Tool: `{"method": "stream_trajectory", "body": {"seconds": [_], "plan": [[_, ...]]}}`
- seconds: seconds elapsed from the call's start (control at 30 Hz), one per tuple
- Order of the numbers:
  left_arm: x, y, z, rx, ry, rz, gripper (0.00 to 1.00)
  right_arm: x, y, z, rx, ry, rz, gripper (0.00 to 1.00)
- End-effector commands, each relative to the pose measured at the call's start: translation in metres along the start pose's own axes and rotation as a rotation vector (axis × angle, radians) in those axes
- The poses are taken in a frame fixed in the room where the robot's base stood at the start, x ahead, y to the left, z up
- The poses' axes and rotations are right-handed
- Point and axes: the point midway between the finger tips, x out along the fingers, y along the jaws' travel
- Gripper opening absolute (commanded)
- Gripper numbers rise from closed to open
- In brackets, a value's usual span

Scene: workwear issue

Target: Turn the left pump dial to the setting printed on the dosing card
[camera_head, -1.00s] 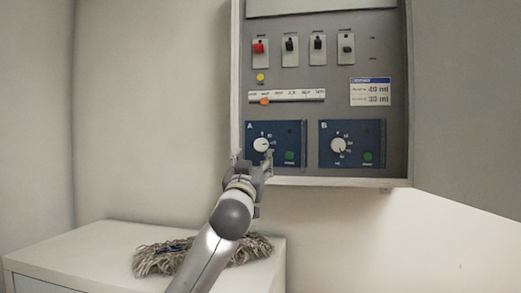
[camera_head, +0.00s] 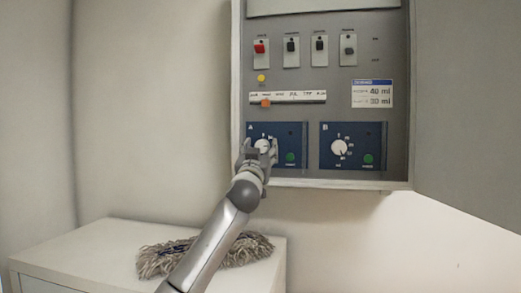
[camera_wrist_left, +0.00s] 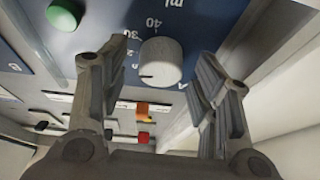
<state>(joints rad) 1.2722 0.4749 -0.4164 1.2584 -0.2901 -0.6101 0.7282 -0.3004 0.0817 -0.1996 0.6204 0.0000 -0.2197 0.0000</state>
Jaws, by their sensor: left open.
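The left pump dial (camera_head: 262,145), a white round knob on the blue panel marked A, is partly covered by my left gripper (camera_head: 259,151). In the left wrist view the dial (camera_wrist_left: 160,63) sits between my left gripper's (camera_wrist_left: 161,62) two open fingers, with a gap on each side. A short dark mark shows on the knob. Printed numbers 30 and 40 and "ml" show beside it. The dosing card (camera_head: 372,94) at the right has a blue header; its upper line reads 40 ml, the lower looks like 30 ml. My right gripper is not in view.
A second blue panel, B, with a white dial (camera_head: 339,147) is to the right. Green buttons (camera_head: 290,158) sit on both panels. Above are switches, a yellow button (camera_head: 261,78) and a slider (camera_head: 266,102). A mop head (camera_head: 160,260) lies on the white cabinet below.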

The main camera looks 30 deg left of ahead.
Motion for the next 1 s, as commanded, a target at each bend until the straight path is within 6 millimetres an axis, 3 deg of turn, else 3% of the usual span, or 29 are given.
{"method": "stream_trajectory", "body": {"seconds": [0.07,0.43,0.77,1.0], "plan": [[0.0,0.0,0.0,0.0,0.0,0.0,0.57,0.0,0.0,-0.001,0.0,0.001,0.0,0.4],[0.0,0.0,0.0,0.0,0.0,0.0,0.11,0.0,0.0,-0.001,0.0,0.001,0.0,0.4],[0.001,-0.001,-0.002,0.052,0.002,0.02,0.11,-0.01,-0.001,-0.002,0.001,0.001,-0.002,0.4],[0.002,-0.003,-0.005,0.197,0.009,0.079,0.11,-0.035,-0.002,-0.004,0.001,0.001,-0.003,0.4]]}}
